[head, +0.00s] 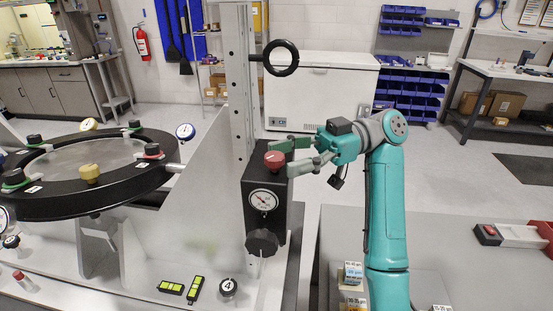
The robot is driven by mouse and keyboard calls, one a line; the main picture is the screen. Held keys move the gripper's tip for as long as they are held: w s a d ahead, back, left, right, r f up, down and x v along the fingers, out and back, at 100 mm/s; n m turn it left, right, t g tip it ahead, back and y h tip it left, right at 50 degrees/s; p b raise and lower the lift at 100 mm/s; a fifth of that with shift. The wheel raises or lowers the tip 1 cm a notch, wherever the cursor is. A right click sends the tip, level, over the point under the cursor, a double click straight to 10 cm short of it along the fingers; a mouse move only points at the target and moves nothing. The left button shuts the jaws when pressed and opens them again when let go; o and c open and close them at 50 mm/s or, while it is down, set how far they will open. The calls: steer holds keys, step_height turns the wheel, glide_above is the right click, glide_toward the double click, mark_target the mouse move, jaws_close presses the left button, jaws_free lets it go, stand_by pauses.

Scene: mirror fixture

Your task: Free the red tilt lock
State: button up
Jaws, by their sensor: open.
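A red knob (275,159) sits on top of a black box (265,200) on the upright metal post; it looks like the red tilt lock. The box has a round white dial (263,200) and a black knob (262,242) below it. My gripper (281,158) reaches in from the right. Its green-grey fingers are open, one behind the red knob and one to its right and nearer. I cannot tell whether either finger touches the knob. Nothing is held.
A black ring mount (60,205) with clamps and a yellow knob (90,172) stands left. Yellow-and-black blocks (171,287) and a knob marked 4 (228,287) sit on the base.

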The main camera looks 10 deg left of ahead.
steer(key=shift+v, duration=2.25)
steer(key=m+t+y, duration=0.2)
steer(key=m+t, duration=0.8)
steer(key=t, duration=0.5)
glide_toward(274, 155)
steer(key=shift+t, duration=0.3)
steer(key=x, duration=1)
steer(key=shift+s+f, duration=0.15)
steer(key=shift+f, duration=0.15)
jaws_close()
